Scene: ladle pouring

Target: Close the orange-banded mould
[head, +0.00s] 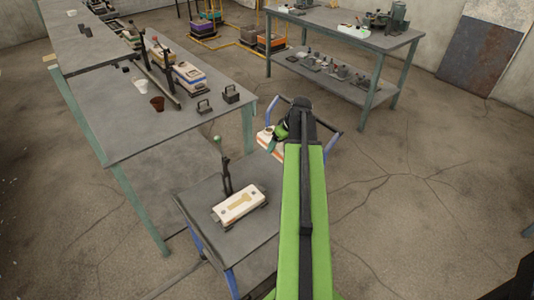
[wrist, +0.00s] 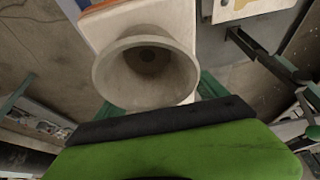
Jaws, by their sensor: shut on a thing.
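A cream lower mould half (head: 240,204) lies face up on a small grey table, with a long tan cavity in it. Its edge also shows at the top of the wrist view (wrist: 232,10). My gripper (head: 274,140) is to the right of this table, with teal fingers on both sides of a cream funnel-shaped cup (wrist: 146,68) in the wrist view. It is shut on this cup, which stands on a cream block with an orange band (wrist: 100,7). The block shows partly in the head view (head: 268,149); my arm hides the rest. I cannot tell whether it is lifted.
A dark upright lever (head: 227,175) with a green knob stands behind the lower half. A long grey bench (head: 130,130) at left holds closed moulds, cups and dark brackets. A blue-framed stand (head: 335,140) is around my gripper. A shelved bench (head: 330,70) stands behind; floor at right is clear.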

